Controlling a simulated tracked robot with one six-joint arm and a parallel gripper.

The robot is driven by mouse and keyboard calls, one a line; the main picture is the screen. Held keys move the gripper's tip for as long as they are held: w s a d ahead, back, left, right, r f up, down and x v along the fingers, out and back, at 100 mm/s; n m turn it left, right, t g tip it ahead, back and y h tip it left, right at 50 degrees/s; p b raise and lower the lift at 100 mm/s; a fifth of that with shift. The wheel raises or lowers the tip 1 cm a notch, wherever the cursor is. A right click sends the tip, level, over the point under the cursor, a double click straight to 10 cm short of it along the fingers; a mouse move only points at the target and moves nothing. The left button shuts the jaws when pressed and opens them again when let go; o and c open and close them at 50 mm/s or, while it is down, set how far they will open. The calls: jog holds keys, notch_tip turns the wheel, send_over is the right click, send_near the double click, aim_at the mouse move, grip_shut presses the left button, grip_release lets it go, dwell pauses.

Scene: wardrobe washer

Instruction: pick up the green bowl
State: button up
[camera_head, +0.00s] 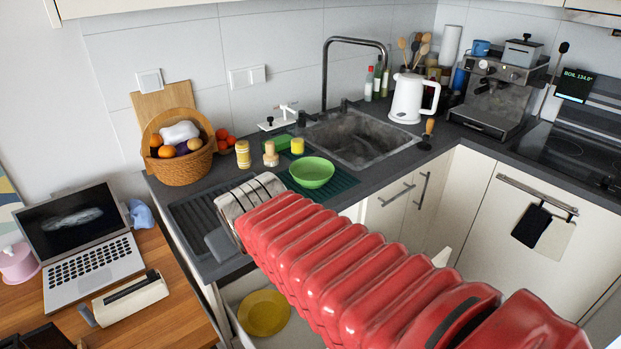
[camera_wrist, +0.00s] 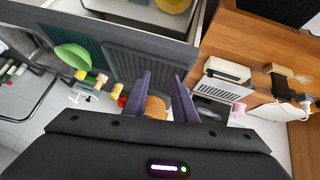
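The green bowl (camera_head: 312,173) stands upright on a dark green ribbed mat (camera_head: 342,182) on the counter, in front of the sink. It looks empty. In the wrist view the green bowl (camera_wrist: 73,58) is at the upper left, well to the side of my fingers. My gripper (camera_wrist: 162,76) shows two purple fingers spread apart with nothing held between them. A wicker basket shows beyond the gap. In the head view my red arm reaches toward the counter just left of the bowl, and my fingertips cannot be clearly made out.
A yellow jar (camera_head: 242,154), a wooden-handled brush (camera_head: 270,154) and a yellow cup (camera_head: 297,146) stand behind the bowl. The sink (camera_head: 365,135) is to its right, with a white kettle (camera_head: 408,98) beyond. A wicker basket (camera_head: 183,165) and a laptop (camera_head: 85,240) are left. A yellow plate (camera_head: 264,313) lies low in front.

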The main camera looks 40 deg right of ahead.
jog(key=w+d+f+t+h, duration=0.1)
jog(key=w+d, duration=0.2)
jog(key=d, duration=0.4)
jog(key=w+d+n+t+h, duration=0.1)
jog(key=w+d, duration=0.3)
jog(key=d, duration=0.2)
jog(key=w+d+f+t+h, duration=0.1)
jog(key=w+d, duration=0.2)
jog(key=d, duration=0.4)
jog(key=n+t+y, duration=0.2)
jog(key=t, duration=0.1)
send_near(305, 181)
jog(key=a+r, duration=0.2)
jog(key=shift+s+f+n, duration=0.15)
jog(key=shift+s+n, duration=0.15)
jog(key=shift+s, duration=0.2)
jog(key=shift+w+d, duration=0.1)
jog(key=shift+x, duration=4.05)
